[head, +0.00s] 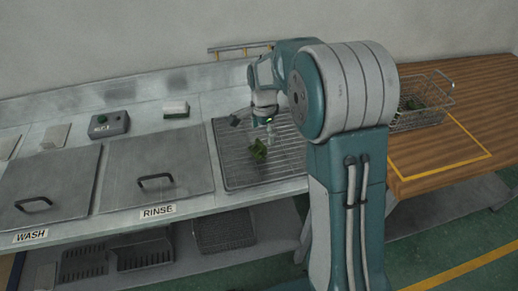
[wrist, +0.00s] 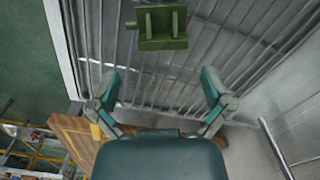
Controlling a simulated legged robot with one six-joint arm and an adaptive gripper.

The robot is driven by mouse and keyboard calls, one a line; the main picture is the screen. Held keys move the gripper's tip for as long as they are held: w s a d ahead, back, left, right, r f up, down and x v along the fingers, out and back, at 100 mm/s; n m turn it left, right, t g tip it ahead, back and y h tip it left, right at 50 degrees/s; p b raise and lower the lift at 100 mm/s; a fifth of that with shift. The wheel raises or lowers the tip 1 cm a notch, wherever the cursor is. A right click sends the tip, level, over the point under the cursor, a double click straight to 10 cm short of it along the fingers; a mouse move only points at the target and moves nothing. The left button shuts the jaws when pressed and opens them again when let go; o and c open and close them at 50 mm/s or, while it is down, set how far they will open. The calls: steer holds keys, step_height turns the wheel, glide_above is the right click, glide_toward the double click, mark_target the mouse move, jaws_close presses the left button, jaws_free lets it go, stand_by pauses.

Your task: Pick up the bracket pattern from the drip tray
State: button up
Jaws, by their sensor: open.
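The bracket pattern is a small green block with upright lugs (wrist: 162,28). In the head view my gripper (head: 268,122) hangs over the tray, close to the pattern. A gap shows between fingers and pattern.
The rinse lid (head: 150,195) and wash lid (head: 45,205) with raised handles lie left. A grey control box (head: 109,124) and a white block (head: 175,109) stand behind. A wire basket (head: 420,105) holding green pieces sits on the wooden table (head: 480,110) at right.

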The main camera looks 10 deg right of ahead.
mark_target(261, 144)
steer(key=f, duration=0.5)
steer(key=shift+w+a+f, duration=0.1)
steer(key=shift+a, duration=0.3)
steer(key=shift+d+f, duration=0.1)
steer(key=shift+f, duration=0.15)
steer(key=c, duration=0.9)
